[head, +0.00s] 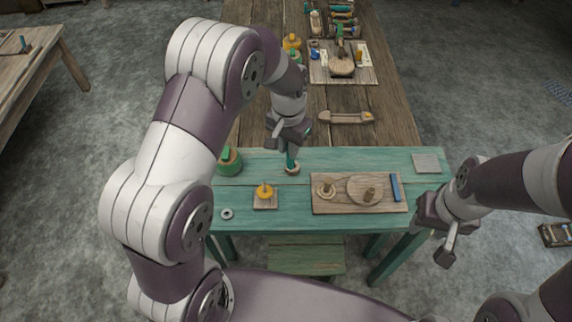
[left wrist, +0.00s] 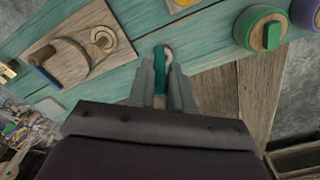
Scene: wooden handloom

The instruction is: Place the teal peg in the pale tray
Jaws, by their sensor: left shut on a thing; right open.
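My left gripper (head: 289,143) points down over the back middle of the teal bench and is shut on the teal peg (head: 291,161). The peg also shows between the fingers in the left wrist view (left wrist: 160,72). Its lower end is at a small round wooden piece (head: 292,170); I cannot tell whether it rests in it. A flat pale grey square (head: 426,162) at the bench's back right corner looks like the pale tray; it also shows in the left wrist view (left wrist: 49,107). My right gripper (head: 444,240) is open and empty, off the bench's right end.
The teal bench (head: 300,217) also holds a green round pot (head: 229,161), a yellow knob on a square base (head: 265,192), a grey ring (head: 227,213) and a wooden board (head: 335,206) with round pieces and a blue bar (head: 395,187). A wooden shuttle-like piece (head: 345,118) lies behind.

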